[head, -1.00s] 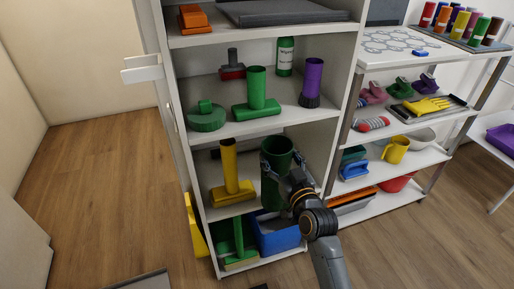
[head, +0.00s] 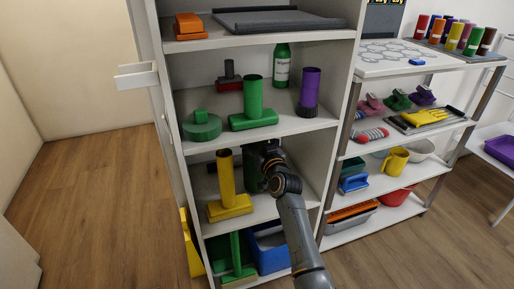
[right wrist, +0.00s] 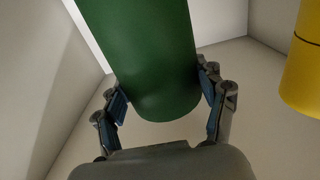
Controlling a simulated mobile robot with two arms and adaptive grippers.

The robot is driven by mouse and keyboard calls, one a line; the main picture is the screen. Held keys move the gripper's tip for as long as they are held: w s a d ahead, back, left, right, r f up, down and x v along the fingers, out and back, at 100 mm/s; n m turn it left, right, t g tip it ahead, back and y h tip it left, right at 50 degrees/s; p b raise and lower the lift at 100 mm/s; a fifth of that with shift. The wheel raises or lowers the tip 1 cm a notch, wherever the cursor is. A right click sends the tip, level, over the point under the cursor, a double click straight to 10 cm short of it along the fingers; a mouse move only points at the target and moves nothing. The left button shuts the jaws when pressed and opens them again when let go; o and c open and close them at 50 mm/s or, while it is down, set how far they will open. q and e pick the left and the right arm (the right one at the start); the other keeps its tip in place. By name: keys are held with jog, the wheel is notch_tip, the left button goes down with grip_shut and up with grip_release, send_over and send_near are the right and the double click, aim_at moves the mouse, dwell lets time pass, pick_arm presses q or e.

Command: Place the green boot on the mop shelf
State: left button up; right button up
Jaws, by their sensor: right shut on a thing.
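The green boot (right wrist: 150,50) is a dark green, tube-like thing between the two fingers of my right gripper (right wrist: 165,105), which is shut on it. In the head view the boot (head: 252,162) stands inside the shelf compartment, partly hidden behind my right gripper (head: 268,168) and forearm. I cannot tell whether the boot's bottom touches the board. My left gripper is not in view.
The shelf above holds green pieces (head: 253,105), a purple one (head: 309,92) and a bottle (head: 281,66). Below are a blue bin (head: 268,250) and a green piece (head: 236,258). A white side panel (head: 340,110) bounds the compartment on the right. Another rack (head: 400,145) stands right.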

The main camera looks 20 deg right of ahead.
jog(key=shift+f, duration=0.8)
jog(key=shift+f+b, duration=0.3)
jog(key=shift+b, duration=0.05)
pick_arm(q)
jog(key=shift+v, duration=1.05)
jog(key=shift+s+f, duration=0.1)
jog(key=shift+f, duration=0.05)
pick_arm(e)
jog(key=o, duration=1.4)
jog(key=shift+f, duration=0.25)
jog(key=o, duration=0.4)
jog(key=shift+o, duration=0.2)
jog(key=shift+r, duration=0.1)
